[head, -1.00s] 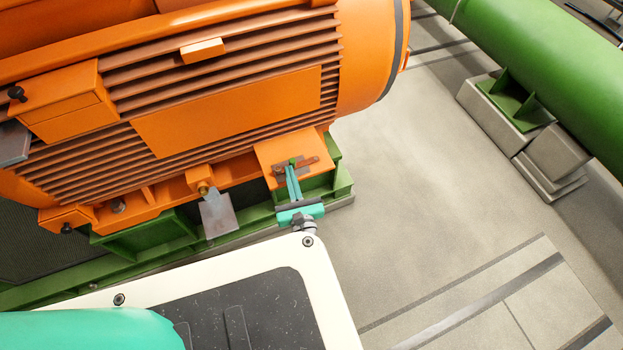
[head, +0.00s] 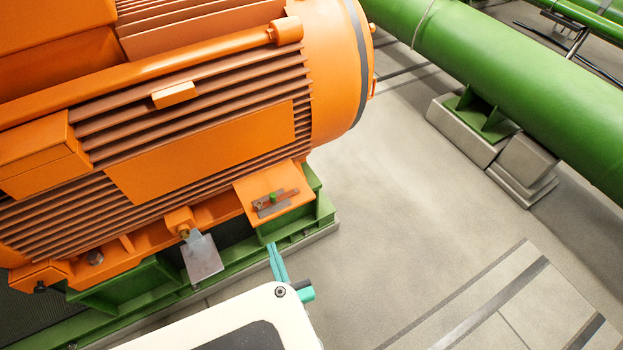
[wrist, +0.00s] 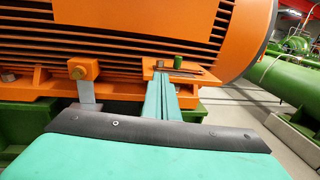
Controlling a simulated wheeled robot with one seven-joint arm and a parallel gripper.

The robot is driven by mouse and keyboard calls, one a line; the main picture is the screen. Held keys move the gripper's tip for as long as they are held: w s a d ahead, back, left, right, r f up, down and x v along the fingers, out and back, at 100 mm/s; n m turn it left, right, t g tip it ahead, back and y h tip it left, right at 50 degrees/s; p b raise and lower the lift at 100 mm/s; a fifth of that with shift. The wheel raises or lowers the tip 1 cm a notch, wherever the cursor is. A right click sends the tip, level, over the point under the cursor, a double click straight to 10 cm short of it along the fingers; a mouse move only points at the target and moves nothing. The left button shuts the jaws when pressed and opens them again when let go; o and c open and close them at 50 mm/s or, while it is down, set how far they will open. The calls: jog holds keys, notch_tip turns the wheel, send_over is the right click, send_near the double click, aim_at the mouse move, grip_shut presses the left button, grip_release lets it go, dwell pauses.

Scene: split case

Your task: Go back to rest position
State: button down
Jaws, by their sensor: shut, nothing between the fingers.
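My gripper (head: 276,262) has slim teal fingers lying together, shut with nothing between them. In the head view the fingers point up the picture, below the orange motor foot (head: 262,190) and apart from it, in front of the green base. My white arm cover hides most of the gripper body. In the wrist view the shut fingers (wrist: 160,97) point ahead to the foot. On the foot, flat metal strips (head: 275,205) lie around a small green piece (head: 273,197), which also shows in the wrist view (wrist: 178,62).
The large orange motor (head: 200,130) fills the left, on a green base frame (head: 130,285). A green pipe (head: 510,85) on concrete blocks runs along the right. Grey floor (head: 400,200) between is clear.

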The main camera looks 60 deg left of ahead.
jog(key=w+d+f+n+t+h, duration=0.2)
jog(key=w+d+f+t+h, duration=0.4)
jog(key=d, duration=0.3)
jog(key=w+d+n+t+h, duration=0.2)
jog(key=d+n+t+h, duration=0.3)
jog(key=d, duration=1)
jog(key=s+d+r+n+t+h, duration=0.1)
jog(key=d+r+n+t+h, duration=0.2)
jog(key=d+r+n+h, duration=0.4)
jog(key=d+r+n, duration=0.4)
jog(key=d, duration=0.1)
jog(key=shift+s+d+r+n, duration=0.2)
jog(key=shift+d+r+n, duration=0.1)
jog(key=shift+r+n, duration=0.1)
jog(key=shift+a, duration=0.1)
